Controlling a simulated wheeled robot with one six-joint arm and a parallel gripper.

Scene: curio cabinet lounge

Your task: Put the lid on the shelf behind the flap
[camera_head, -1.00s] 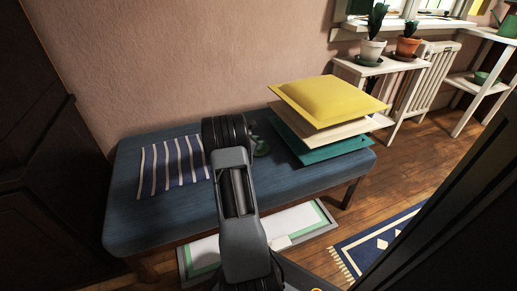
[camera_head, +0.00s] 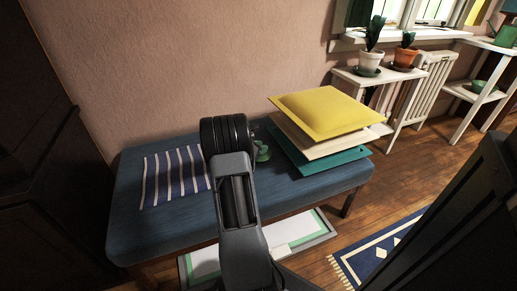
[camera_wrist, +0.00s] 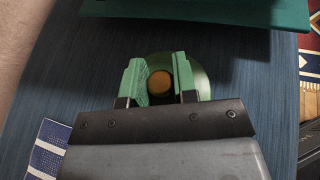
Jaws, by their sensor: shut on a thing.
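The lid (camera_wrist: 203,82) is a round green disc with an orange-brown knob in the wrist view. My gripper (camera_wrist: 160,78) is shut on the knob, with one green fingertip on each side. The lid is over the blue bench top; I cannot tell if it touches it. In the head view, my arm hides most of the gripper, and a bit of green (camera_head: 263,151) shows just right of the wrist, left of the cushions. I cannot make out the flap or the shelf behind it.
The blue bench (camera_head: 185,228) carries a striped cloth (camera_head: 176,177) and a stack of cushions, yellow (camera_head: 322,110) on top. A dark cabinet (camera_head: 40,150) stands at the left. A dark panel (camera_head: 455,235) fills the lower right. Potted plants stand on a white shelf (camera_head: 368,78).

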